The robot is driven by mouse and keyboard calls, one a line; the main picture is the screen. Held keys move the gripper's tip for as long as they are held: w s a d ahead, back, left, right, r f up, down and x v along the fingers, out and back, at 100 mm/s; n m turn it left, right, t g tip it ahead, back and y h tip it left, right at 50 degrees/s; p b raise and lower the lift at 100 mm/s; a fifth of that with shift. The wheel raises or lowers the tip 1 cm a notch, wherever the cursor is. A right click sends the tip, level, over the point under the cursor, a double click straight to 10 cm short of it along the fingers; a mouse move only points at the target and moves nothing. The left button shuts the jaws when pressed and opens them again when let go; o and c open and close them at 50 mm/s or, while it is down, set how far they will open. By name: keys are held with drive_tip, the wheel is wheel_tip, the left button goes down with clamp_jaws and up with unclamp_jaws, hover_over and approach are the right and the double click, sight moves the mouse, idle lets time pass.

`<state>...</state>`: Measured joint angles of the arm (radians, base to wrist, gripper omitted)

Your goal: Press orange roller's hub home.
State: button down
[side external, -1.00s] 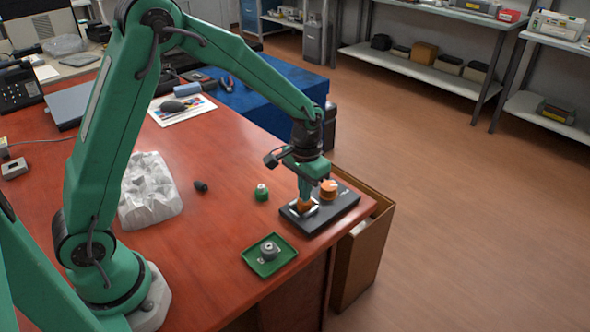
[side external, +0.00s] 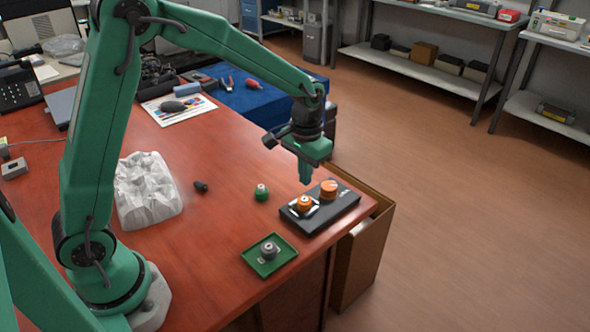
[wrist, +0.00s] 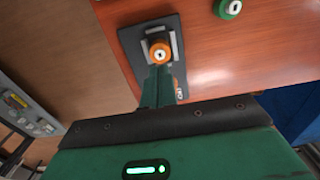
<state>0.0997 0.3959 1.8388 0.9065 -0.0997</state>
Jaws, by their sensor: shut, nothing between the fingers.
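The orange roller (side external: 304,204) with a pale hub on top stands in the near-left part of a black block (side external: 343,210). It also shows in the wrist view (wrist: 160,53), set between pale side pieces. Whether the hub is fully seated is too small to tell. My gripper (side external: 306,182) is shut and empty. It hangs above the block, apart from the roller. In the wrist view its closed fingers (wrist: 159,76) point toward the roller and cover part of the block.
A larger orange cylinder (side external: 328,190) stands on the same block. A green roller (side external: 261,192) stands to the left, and a green tray (side external: 285,253) holds a grey roller (side external: 269,251). A cardboard box (side external: 360,258) stands beyond the table edge.

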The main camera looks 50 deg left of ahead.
drive_tip(key=shift+r, duration=1.05)
drive_tip(key=shift+s+r, duration=0.1)
drive_tip(key=s+a+r+t, duration=0.2)
drive_tip(key=s+r, duration=0.4)
drive_tip(key=s, duration=0.4)
drive_tip(key=s+a+r+t, duration=0.2)
drive_tip(key=s+r, duration=0.4)
drive_tip(key=s, duration=0.5)
drive_tip(key=shift+s+a+t, duration=0.2)
drive_tip(key=shift+s+t, duration=0.1)
drive_tip(key=shift+t, duration=0.5)
